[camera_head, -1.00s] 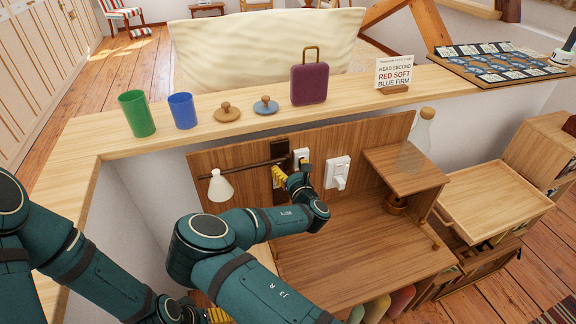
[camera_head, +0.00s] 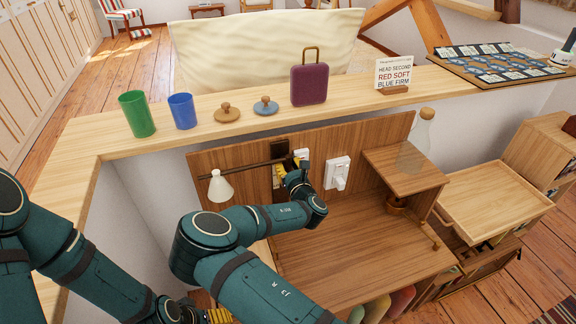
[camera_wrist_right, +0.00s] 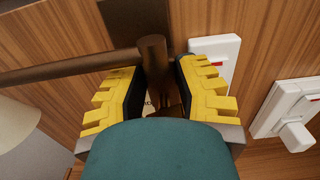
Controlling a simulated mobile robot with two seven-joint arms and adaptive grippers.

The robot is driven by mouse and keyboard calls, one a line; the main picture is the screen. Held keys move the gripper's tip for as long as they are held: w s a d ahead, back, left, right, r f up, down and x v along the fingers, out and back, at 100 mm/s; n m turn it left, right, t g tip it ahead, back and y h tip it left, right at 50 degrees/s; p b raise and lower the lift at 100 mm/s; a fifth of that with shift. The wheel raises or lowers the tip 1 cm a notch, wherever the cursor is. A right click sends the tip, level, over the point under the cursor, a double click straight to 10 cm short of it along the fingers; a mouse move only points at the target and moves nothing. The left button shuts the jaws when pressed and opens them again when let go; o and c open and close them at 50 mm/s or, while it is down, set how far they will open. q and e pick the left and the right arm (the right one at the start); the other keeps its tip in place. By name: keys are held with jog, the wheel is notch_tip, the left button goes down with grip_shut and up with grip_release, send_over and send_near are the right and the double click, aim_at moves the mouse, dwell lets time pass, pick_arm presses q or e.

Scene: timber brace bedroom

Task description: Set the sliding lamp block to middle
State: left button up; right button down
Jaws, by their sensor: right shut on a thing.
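The lamp has a white shade (camera_head: 220,187) hanging from a dark horizontal bar (camera_head: 240,168) in front of the wooden back panel. A dark vertical strip (camera_head: 279,149) is on the panel behind the bar's right end. In the right wrist view the bar ends at a brown rounded block (camera_wrist_right: 153,60), between my yellow fingers. My right gripper (camera_head: 291,168) is shut on this block; it also shows in the wrist view (camera_wrist_right: 156,88). Its lower part and lettering behind it are mostly hidden. My left gripper (camera_head: 218,315) shows only partly at the bottom edge.
White switches (camera_head: 337,172) are on the panel just right of my right gripper. A small wooden shelf (camera_head: 405,170) with a glass bottle (camera_head: 418,140) stands further right. The ledge above holds cups, lids, a purple case (camera_head: 309,84) and a sign (camera_head: 393,72).

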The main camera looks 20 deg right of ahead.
notch_tip(320, 180, down, 5)
jog(key=b, duration=0.4)
jog(key=c, duration=0.6)
grip_release()
jog(key=shift+w, duration=0.1)
jog(key=s, duration=1.2)
jog(key=shift+d, duration=0.2)
jog(key=shift+s, duration=0.1)
